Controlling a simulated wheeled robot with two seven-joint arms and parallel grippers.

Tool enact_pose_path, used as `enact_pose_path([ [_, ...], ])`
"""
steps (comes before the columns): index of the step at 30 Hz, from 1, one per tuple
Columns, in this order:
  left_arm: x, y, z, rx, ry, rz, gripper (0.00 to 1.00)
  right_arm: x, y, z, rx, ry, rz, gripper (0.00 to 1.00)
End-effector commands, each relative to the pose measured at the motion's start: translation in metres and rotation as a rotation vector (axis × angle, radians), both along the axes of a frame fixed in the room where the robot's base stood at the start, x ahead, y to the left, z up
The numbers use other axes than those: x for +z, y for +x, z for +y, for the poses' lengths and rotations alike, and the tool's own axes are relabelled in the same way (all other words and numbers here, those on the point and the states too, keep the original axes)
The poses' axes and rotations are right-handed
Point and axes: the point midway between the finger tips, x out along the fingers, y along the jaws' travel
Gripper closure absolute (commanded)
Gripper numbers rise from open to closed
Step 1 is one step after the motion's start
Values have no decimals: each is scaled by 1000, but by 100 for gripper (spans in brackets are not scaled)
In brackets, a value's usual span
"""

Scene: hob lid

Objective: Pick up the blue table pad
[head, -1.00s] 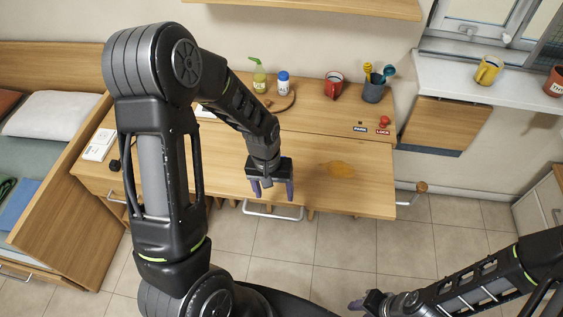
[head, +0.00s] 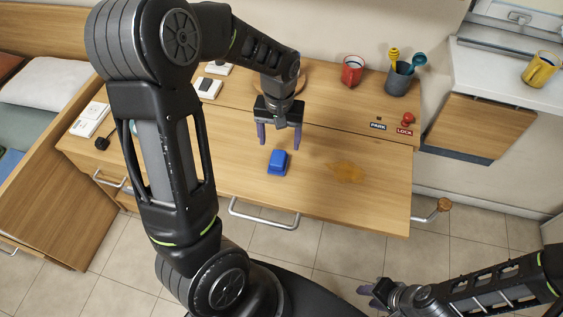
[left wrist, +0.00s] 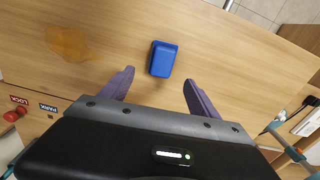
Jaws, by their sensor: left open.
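The blue table pad (head: 278,162) lies on the wooden desk top, in front of my left gripper. My left gripper (head: 279,146) is open and empty, its two purple fingers pointing down beyond the pad. In the left wrist view the blue pad (left wrist: 163,59) sits just past the fingertips and between their lines, apart from them. The left gripper's fingers (left wrist: 159,77) are spread wider than the pad. My right gripper (head: 368,290) is low at the bottom right, away from the desk; its jaw opening is not clear.
An orange-brown stain (head: 346,172) lies right of the pad. At the back stand a red mug (head: 352,70) and a grey cup with spoons (head: 400,79). PARK and LOCK labels (head: 391,129) and a red knob (head: 408,118) are at the right. The desk around the pad is clear.

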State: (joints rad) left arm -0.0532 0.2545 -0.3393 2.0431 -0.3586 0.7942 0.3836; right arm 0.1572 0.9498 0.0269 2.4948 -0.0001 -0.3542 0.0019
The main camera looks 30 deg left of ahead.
Motion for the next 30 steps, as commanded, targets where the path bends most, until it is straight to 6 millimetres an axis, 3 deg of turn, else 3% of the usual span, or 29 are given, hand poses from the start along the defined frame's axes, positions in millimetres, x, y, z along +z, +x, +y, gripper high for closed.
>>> enact_pose_path([
  [9,-1,0,0,0,0,0,29,1,0,0,0,0,0,64],
  [18,-25,-1,0,-1,0,1,29,2,0,0,0,-1,0,64],
  [30,-34,-2,0,0,0,3,29,5,0,0,-1,-1,1,64],
])
